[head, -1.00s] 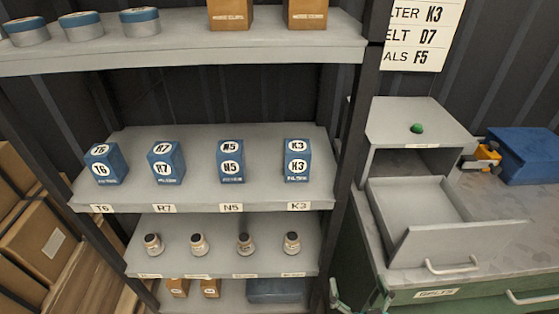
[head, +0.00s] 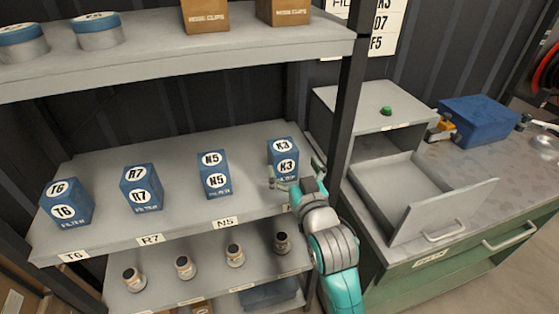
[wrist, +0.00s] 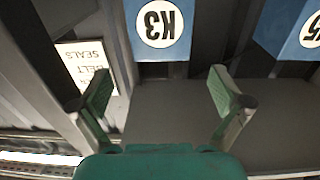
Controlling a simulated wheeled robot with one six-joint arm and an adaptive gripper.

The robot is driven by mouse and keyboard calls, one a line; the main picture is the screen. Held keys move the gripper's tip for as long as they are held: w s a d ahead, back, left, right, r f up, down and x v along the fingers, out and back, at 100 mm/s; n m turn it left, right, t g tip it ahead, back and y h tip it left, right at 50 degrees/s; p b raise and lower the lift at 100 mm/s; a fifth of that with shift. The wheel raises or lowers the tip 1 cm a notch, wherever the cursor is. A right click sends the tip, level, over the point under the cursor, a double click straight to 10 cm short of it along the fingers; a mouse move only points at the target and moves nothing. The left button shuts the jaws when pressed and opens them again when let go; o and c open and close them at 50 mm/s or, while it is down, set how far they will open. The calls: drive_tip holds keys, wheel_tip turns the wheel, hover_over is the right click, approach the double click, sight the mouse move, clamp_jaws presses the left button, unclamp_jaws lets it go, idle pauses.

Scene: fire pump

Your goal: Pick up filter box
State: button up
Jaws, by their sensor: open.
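Several blue filter boxes stand on the middle grey shelf (head: 110,232), with white labels T6 (head: 67,203), R7 (head: 142,188), N5 (head: 214,175) and K3 (head: 283,158). My gripper (head: 288,184) is at the front of the K3 box, at the shelf's right end. In the wrist view the K3 box (wrist: 160,30) appears upside down, ahead of and between the open fingers of my gripper (wrist: 160,90). The fingers are empty and apart from it. The N5 box (wrist: 292,28) shows at the right edge. The lower front of the K3 box is partly hidden by my gripper.
A dark shelf post (head: 345,110) stands just right of my arm. Right of it, an open grey drawer (head: 410,195) sits on a workbench with a blue case (head: 480,120). Small bottles (head: 235,255) stand on the shelf below. A sign (head: 385,25) hangs behind.

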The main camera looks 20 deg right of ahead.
sight(283, 146)
drive_tip(key=w, duration=0.8)
drive_tip(key=shift+r, duration=0.1)
drive_tip(key=c, duration=1.5)
drive_tip(key=shift+c, duration=0.2)
drive_tip(key=shift+r, duration=0.1)
wheel_tip(283, 146, up, 10)
drive_tip(key=shift+f, duration=0.1)
